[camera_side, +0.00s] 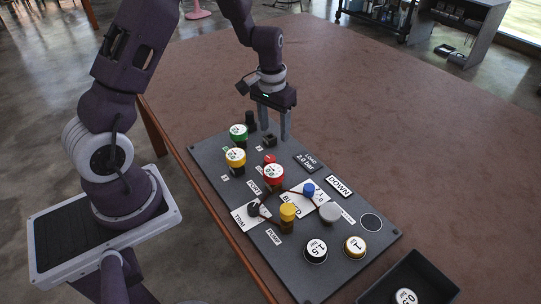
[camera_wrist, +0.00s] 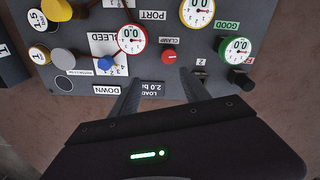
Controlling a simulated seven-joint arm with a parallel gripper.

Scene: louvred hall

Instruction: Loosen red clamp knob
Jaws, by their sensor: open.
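The small red clamp knob (camera_side: 269,159) sits on the grey panel (camera_side: 358,272), just behind the red-rimmed gauge (camera_side: 273,174). In the wrist view the red knob (camera_wrist: 169,57) shows beside a label reading CLAMP, with a pale pointer mark on it. My gripper (camera_side: 274,129) points down over the panel's far end, fingers apart with nothing between them. In the wrist view my gripper (camera_wrist: 159,75) has its fingertips spread just short of the knob, not around it. Fingertip height above the panel is hard to judge.
Green-rimmed (camera_side: 238,131) and yellow-rimmed (camera_side: 236,156) gauges, a black knob (camera_side: 251,119) and a small black block (camera_side: 269,140) stand near my fingers. Blue (camera_side: 309,190) and yellow (camera_side: 288,211) knobs stand farther along. A dark open bin (camera_side: 436,270) is at lower right. The right tabletop is clear.

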